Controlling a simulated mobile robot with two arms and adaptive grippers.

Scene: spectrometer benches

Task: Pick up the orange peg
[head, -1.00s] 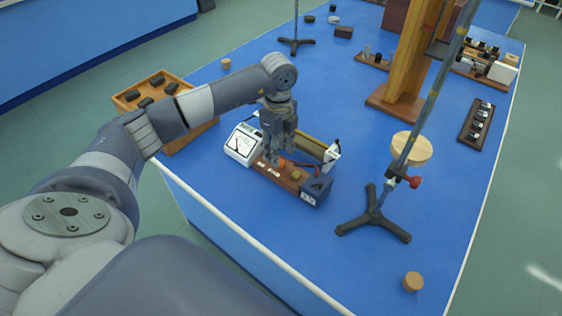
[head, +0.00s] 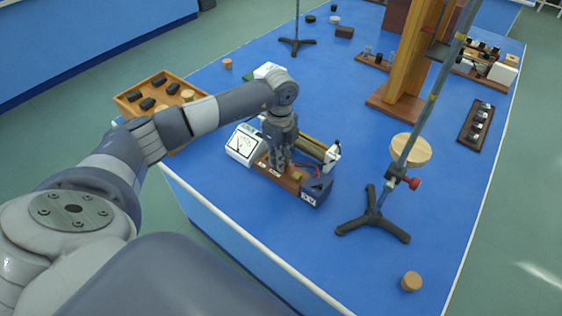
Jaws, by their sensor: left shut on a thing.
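My left gripper (head: 277,164) points down over the brown wooden base (head: 311,176) of a small instrument on the blue bench. Its fingers are shut, low at the middle of the base. The orange peg is hidden behind the fingers, which close on it at this spot. I cannot tell whether it is clear of the base. A yellowish block (head: 297,175) sits on the base just right of the fingers. My right gripper is not in view.
A white meter (head: 242,145) stands just left of the fingers, and a dark block (head: 317,188) at the right end. A wooden tray (head: 137,86) with black pieces lies left. A tripod stand (head: 373,214) stands right. The bench (head: 290,240) in front is clear.

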